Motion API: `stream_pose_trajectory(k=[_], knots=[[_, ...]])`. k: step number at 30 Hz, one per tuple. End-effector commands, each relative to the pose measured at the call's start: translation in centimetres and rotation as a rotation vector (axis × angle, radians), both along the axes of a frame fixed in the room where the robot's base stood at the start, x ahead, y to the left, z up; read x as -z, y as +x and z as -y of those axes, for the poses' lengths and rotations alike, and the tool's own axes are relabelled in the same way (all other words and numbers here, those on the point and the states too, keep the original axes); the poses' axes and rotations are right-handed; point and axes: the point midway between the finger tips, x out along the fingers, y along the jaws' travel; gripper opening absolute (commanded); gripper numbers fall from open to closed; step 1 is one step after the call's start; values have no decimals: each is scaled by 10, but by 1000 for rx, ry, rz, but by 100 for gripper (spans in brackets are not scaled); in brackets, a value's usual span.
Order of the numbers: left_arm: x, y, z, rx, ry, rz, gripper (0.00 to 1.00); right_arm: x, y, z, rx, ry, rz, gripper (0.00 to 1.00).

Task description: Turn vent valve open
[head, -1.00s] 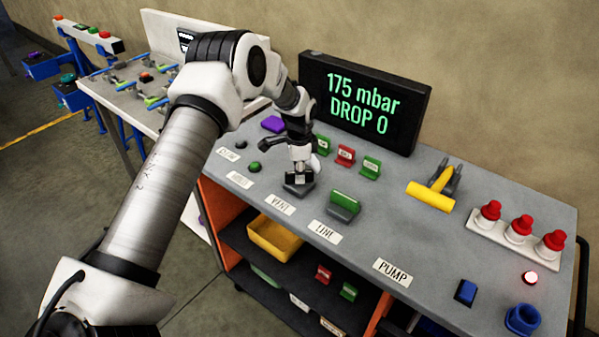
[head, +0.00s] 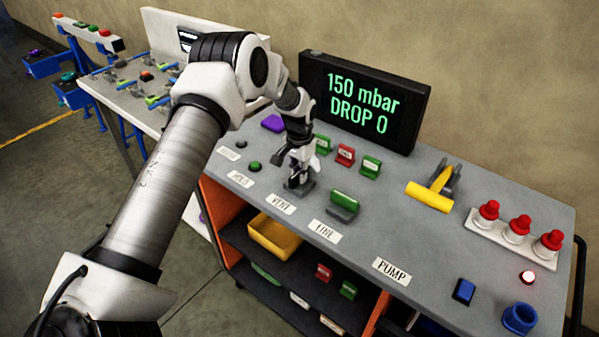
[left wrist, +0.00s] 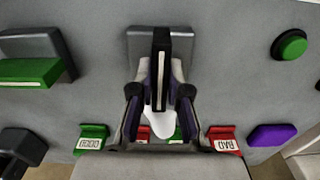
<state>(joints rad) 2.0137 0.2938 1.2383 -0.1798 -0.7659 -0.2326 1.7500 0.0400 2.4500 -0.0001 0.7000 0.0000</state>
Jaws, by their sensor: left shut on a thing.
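The vent valve (head: 305,190) stands behind the VENT label (head: 281,204) on the grey bench top. My left gripper (head: 297,180) points down over it and hides most of its handle. In the left wrist view, my left gripper (left wrist: 161,65) is shut on the valve's dark handle, which runs up and down the picture between the fingers. The valve's grey base (left wrist: 137,42) shows square behind the handle. The display (head: 362,100) reads 150 mbar, DROP 0. My right gripper is not in view.
A green button (head: 255,167) is at left. Red and green tags (head: 345,155) stand behind. A yellow-handled tool (head: 430,195) and a row of red-topped pieces (head: 517,228) lie farther right.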

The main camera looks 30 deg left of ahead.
Motion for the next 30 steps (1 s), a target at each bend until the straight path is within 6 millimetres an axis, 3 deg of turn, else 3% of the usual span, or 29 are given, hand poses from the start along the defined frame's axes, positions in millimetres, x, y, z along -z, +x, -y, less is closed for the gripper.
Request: stream_pose_trajectory(k=[17,18,19,30], knots=[[5,-5,1,-35,-3,-14,0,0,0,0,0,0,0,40],[5,-5,1,-35,-3,-14,30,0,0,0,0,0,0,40],[5,-4,1,-34,-3,-14,40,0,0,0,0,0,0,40],[-4,-1,0,-33,-1,-2,41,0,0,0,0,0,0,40]])
